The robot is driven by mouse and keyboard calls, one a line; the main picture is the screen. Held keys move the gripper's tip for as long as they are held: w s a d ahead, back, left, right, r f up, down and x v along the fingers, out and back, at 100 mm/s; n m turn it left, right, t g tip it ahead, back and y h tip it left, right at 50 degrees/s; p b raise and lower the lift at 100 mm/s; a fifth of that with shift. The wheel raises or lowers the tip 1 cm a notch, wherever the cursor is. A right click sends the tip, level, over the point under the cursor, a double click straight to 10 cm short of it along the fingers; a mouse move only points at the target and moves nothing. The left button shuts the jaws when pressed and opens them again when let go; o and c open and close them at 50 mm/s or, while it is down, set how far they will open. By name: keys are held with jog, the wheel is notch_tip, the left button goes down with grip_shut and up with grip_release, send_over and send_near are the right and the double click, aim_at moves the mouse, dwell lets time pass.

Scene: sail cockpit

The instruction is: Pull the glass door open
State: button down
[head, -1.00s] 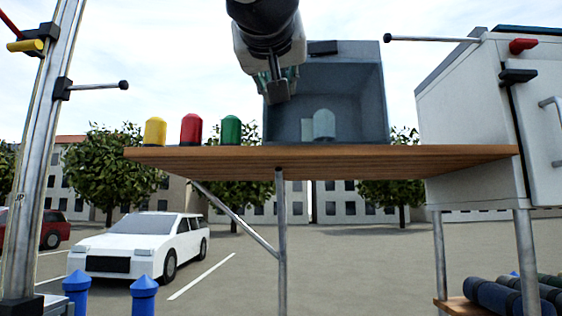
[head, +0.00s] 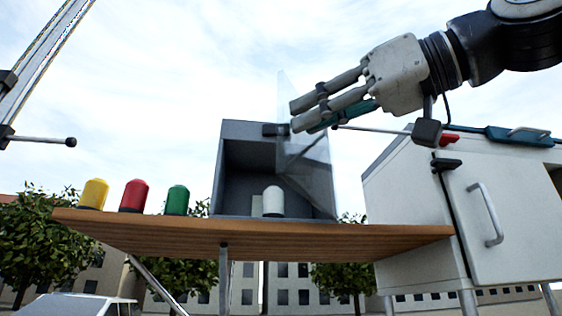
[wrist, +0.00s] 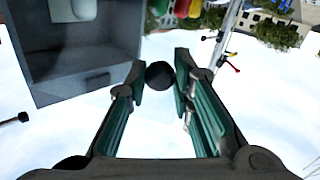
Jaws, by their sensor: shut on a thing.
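The glass door (head: 291,93) is a clear pane on the right side of a grey open-fronted box (head: 231,130). It stands swung out towards me, at an angle to the box front. My gripper (head: 292,117) comes in from the right at the pane's outer part. In the wrist view my gripper (wrist: 160,82) is shut on a dark round knob (wrist: 160,75), which appears to be the door's. The pane itself is hard to make out there. The grey box (wrist: 100,68) shows at upper left, apart from my fingers.
A white domed object (head: 272,202) stands in the box. Yellow (head: 93,194), red (head: 134,196) and green (head: 177,200) domed objects stand on the wooden shelf (head: 240,230) to the left. A white cabinet (head: 415,220) with a protruding rod stands at right. Open air lies in front.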

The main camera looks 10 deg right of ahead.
jog(key=s+d+n+g+y+p, duration=0.1)
jog(key=d+n+g+y+p, duration=0.4)
jog(key=d+g, duration=0.5)
jog(key=shift+s+d+n+y, duration=0.35)
jog(key=shift+d+n, duration=1.05)
jog(key=shift+d, duration=0.5)
jog(key=c, duration=1.4)
grip_release()
jog(key=shift+d, duration=0.1)
jog(key=s+d, duration=0.2)
jog(key=d, duration=0.9)
jog(key=shift+d, duration=0.35)
